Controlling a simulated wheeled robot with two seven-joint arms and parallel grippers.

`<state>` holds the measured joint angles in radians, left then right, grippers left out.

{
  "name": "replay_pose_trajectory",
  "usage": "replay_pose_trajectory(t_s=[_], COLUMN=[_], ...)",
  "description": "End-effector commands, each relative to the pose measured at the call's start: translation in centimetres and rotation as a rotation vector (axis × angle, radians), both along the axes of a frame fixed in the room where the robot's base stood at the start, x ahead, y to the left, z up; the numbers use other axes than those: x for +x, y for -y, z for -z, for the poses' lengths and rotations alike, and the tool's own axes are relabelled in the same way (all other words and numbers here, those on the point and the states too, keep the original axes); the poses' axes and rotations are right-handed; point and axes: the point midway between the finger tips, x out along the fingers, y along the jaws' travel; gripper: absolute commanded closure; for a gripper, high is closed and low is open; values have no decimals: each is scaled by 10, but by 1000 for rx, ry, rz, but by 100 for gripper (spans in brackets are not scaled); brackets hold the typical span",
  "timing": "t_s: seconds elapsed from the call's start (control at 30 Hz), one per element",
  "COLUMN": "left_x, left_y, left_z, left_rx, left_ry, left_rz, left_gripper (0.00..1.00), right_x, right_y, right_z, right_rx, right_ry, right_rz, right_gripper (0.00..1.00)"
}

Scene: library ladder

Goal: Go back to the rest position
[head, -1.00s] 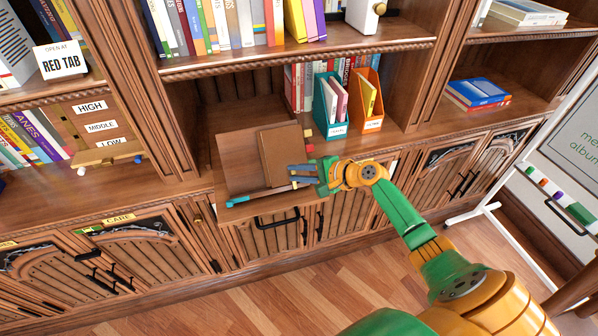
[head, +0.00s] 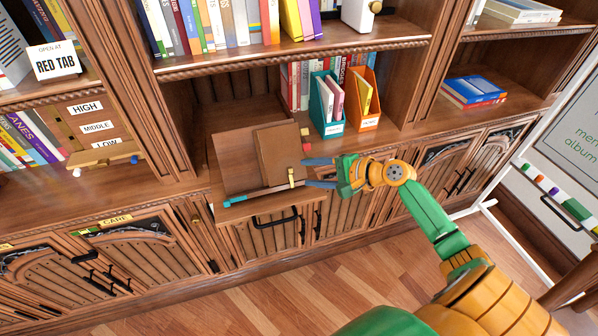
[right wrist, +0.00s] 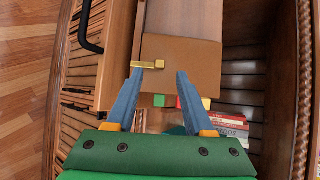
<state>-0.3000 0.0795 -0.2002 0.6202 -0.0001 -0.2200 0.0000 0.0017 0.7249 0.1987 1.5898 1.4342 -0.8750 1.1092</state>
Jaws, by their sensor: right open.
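My right gripper (head: 322,173) is open and empty in the head view, its blue fingers pointing left just right of a brown book (head: 277,155). In the right wrist view the two fingers (right wrist: 157,95) stand apart, with the brown cover (right wrist: 180,52) and its small yellow clasp (right wrist: 148,65) beyond them. The book leans in or on a wooden stand (head: 238,160) on the cabinet ledge. A thin strip with a teal end (head: 236,201) lies along the stand's front edge. My left gripper is not in view.
A teal file box (head: 327,105) and an orange file box (head: 364,105) stand behind on the shelf. Blue and red books (head: 473,91) lie at the right. A whiteboard (head: 570,140) stands far right. The floor (head: 240,315) in front is clear.

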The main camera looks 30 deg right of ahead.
Motion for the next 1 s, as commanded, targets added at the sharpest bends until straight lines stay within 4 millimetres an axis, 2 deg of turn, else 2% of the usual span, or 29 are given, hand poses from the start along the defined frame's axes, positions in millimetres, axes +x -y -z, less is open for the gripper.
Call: replay_pose_trajectory(t_s=[0.1,0.5,0.57,0.67,0.8,0.9,1.0], left_x=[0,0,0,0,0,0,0], left_y=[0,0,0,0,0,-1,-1], left_z=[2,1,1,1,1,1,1], left_rx=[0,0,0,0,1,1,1], left_ry=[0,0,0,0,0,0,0], left_rz=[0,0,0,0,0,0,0], left_gripper=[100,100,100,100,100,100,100], right_x=[-8,-9,-12,-36,-95,-134,-164], right_y=[3,4,-2,-32,-83,-108,-121], right_z=[-4,-5,1,35,91,113,122], right_rx=[-3,-2,-26,-186,-527,-748,-929], right_ry=[-1,0,-8,-42,-72,-66,-55], right_rz=[-3,-3,-25,-175,-518,-744,-920], right_gripper=[48,48,48,48,48,48,48])
